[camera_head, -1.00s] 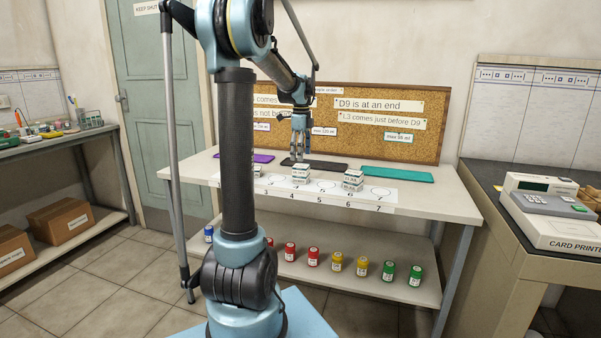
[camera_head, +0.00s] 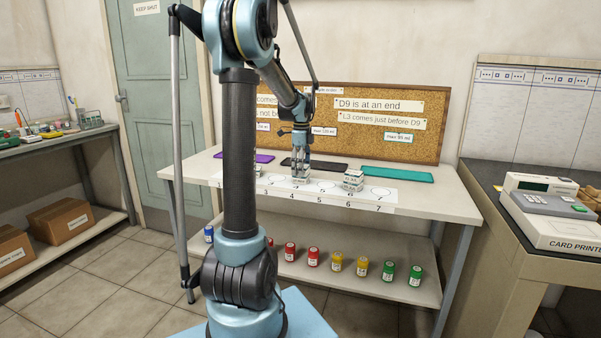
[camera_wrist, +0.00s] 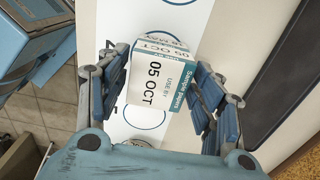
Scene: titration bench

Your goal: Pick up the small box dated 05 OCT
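The small white and teal box marked 05 OCT (camera_wrist: 155,78) lies between the fingers of my gripper (camera_wrist: 162,90) in the wrist view. Its label also reads USE BY. The fingers stand apart on either side of it, and I see no firm grip; contact at the pads is unclear. In the head view my gripper (camera_head: 301,172) points down over the small white box (camera_head: 300,182) near spot 4 on the bench, its fingers partly hiding it. The writing is too small to read there.
Dark and teal mats (camera_head: 397,174) lie behind, before a cork board (camera_head: 430,145). Coloured jars (camera_head: 313,257) stand on the lower shelf. A card printer (camera_head: 560,232) is at right.

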